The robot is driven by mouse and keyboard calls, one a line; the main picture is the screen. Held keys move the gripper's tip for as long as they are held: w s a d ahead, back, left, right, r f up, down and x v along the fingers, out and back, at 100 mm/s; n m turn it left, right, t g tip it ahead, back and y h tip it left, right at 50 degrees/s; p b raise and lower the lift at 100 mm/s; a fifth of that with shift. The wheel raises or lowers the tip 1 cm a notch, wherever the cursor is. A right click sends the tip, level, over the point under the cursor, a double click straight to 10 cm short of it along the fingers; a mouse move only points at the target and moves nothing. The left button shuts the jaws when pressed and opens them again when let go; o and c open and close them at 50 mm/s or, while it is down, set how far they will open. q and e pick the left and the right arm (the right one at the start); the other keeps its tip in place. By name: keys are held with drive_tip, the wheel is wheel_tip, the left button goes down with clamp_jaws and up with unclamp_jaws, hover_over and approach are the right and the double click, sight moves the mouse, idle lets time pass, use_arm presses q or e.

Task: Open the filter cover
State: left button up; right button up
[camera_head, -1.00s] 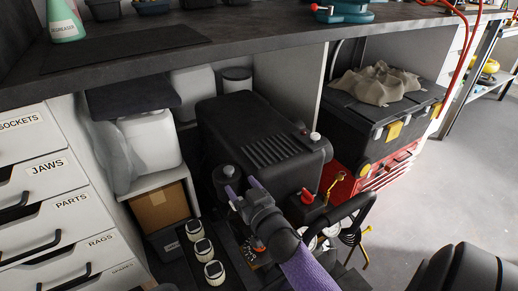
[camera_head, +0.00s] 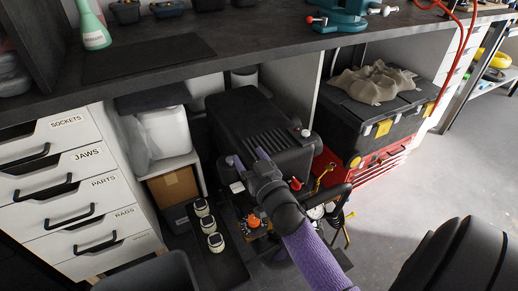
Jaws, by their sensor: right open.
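A black compressor-like machine (camera_head: 262,122) with a ribbed top stands under the workbench. A dark round canister (camera_head: 226,174) on its front left side looks like the filter housing, but my gripper partly covers it and I cannot make out its cover clearly. Nothing shows between the fingers. My left gripper is not in view.
Drawers (camera_head: 72,200) are at left. A red toolbox (camera_head: 384,160) is under a black case (camera_head: 372,118) at right. The workbench edge (camera_head: 200,76) overhangs the machine.

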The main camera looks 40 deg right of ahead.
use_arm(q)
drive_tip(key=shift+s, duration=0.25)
use_arm(e)
drive_tip(key=shift+s, duration=0.25)
